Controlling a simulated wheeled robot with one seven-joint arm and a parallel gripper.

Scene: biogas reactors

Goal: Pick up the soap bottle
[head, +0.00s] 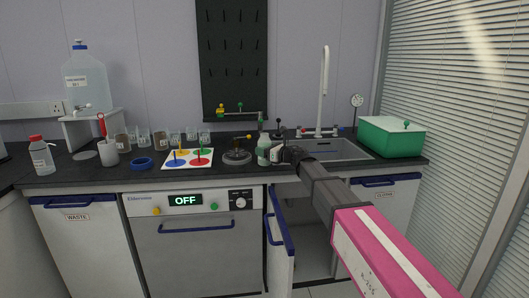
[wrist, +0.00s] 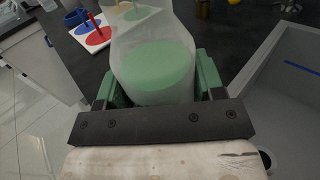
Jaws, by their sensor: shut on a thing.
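In the wrist view the soap bottle (wrist: 153,62) fills the space between the green fingers of my gripper (wrist: 155,88). In the head view my gripper (head: 278,155) reaches in from the right and is shut on the bottle. Whether the bottle's base touches the counter cannot be told.
The sink (head: 340,149) with a tall tap lies to the right, and a green box (head: 391,138) beyond it. A metal disc-shaped device (head: 237,157) and a coloured-dot board (head: 176,159) stand left. A cabinet door (head: 281,240) hangs open below.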

